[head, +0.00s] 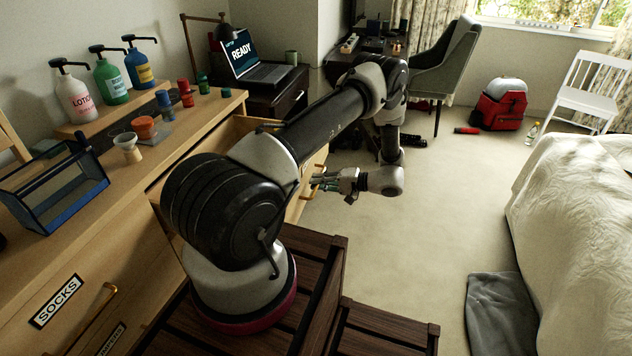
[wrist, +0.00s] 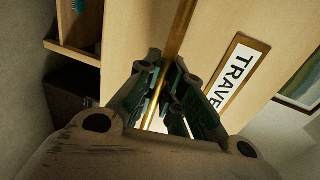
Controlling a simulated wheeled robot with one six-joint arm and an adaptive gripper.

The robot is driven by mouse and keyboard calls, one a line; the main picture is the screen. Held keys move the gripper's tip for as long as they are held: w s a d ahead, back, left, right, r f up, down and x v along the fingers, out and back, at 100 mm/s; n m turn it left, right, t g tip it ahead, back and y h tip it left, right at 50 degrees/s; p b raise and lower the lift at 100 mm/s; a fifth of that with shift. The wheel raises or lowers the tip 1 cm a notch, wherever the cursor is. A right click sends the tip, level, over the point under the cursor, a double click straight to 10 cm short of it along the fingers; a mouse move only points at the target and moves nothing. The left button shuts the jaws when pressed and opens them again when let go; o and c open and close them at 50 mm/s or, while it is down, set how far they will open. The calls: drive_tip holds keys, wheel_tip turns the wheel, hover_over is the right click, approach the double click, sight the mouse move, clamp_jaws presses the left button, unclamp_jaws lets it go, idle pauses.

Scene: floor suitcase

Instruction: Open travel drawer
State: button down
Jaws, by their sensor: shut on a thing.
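The travel drawer's light wood front (wrist: 125,30) fills much of the wrist view, with a framed TRAVEL label (wrist: 238,75) on the right. Its brass bar handle (wrist: 182,30) runs into my gripper (wrist: 168,98). The fingers are shut around the handle. In the head view my gripper (head: 328,183) is at the drawer front, beyond my arm. The drawer stands out from the dresser (head: 228,105), and part of its open top shows. My arm hides most of the inside.
A SOCKS drawer is at lower left, under a dresser top with pump bottles (head: 110,80) and a glass box (head: 55,190). A dark desk with a laptop (head: 255,62) stands beyond. Carpet (head: 430,220) is clear towards the bed (head: 580,200); a grey cloth (head: 498,312) lies beside it.

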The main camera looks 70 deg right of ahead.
drive_tip(key=c, duration=1.5)
unclamp_jaws()
drive_tip(key=v, duration=1.2)
drive_tip(key=shift+d, duration=0.1)
